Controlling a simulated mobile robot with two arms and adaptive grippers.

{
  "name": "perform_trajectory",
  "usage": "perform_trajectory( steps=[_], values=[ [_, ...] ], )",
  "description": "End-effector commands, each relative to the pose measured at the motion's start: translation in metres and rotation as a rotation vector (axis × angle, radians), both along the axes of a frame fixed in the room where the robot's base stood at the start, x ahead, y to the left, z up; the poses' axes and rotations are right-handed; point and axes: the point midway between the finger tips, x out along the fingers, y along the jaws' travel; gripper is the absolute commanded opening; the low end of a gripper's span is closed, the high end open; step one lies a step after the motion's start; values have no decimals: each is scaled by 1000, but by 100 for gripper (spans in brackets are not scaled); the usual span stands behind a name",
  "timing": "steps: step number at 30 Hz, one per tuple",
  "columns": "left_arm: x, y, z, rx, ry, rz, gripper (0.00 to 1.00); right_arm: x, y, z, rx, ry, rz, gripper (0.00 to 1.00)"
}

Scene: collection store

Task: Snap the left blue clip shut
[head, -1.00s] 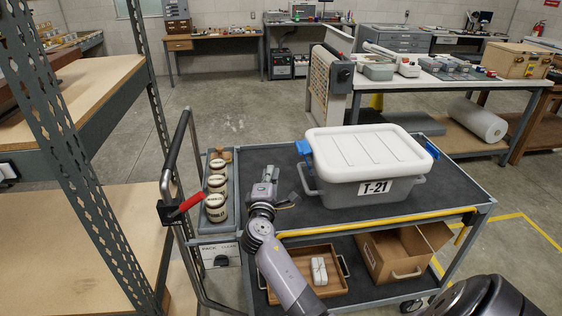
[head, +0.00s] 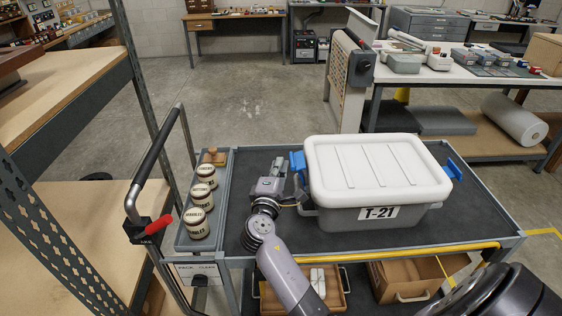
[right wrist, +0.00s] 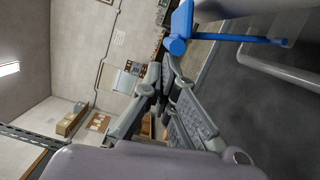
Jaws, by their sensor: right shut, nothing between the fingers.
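The left blue clip (head: 297,161) is on the left end of the grey tub (head: 345,219) marked T-21, under its white lid (head: 375,168). It sticks out from the tub's side; it also shows at the top of the right wrist view (right wrist: 181,25). My right gripper (head: 279,165) is shut and empty, just left of the clip. In the right wrist view its fingers (right wrist: 166,78) are below the clip in the picture; I cannot tell if they touch it. The right blue clip (head: 454,170) also sticks out. My left gripper is not in view.
The tub stands on a dark-topped cart (head: 440,238) with a yellow front rail. A side tray (head: 217,215) with several labelled round jars lies to the left. A cart handle (head: 155,155) and a shelf rack (head: 60,105) stand further left.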

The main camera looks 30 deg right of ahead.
Motion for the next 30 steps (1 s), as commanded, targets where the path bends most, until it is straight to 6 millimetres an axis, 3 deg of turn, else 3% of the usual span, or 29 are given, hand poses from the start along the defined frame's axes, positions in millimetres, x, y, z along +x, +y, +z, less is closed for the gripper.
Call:
perform_trajectory(
  steps=[6, 17, 24, 30],
  values=[
    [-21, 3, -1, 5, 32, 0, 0, -1, 4, 0, 1, -1, 1, 0],
    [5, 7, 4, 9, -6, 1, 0, -5, -2, 7, 64, -40, 0, 0],
    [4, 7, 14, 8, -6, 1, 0, -17, -21, 23, 278, -170, 1, 0],
    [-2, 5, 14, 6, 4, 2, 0, -19, -25, 23, 319, -195, 2, 0]
  ],
)
